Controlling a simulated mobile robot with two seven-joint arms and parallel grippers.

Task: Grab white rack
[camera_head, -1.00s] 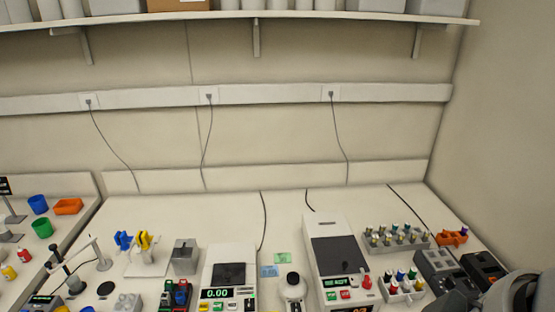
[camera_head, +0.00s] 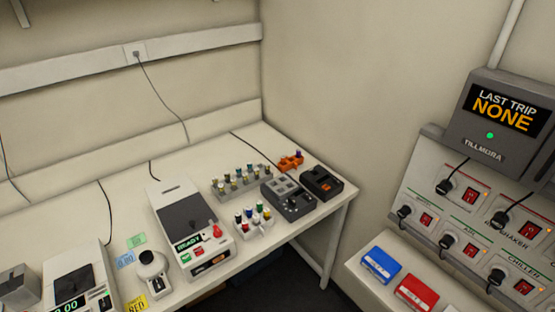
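A small white rack (camera_head: 254,233) stands on the bench near its front edge, just right of a white instrument. It holds several small vials with coloured caps, among them red, blue and green. A longer grey rack (camera_head: 262,178) with several vials stands behind it, and a small orange rack (camera_head: 291,161) is at the back right of the bench. Neither of my grippers is in view.
The white instrument (camera_head: 185,220) has a dark top and a green display. Dark grey devices (camera_head: 287,197) and (camera_head: 321,183) stand right of the white rack. A switch panel (camera_head: 470,215) with plugs fills the right. Blue (camera_head: 381,264) and red (camera_head: 416,292) boxes lie below it.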

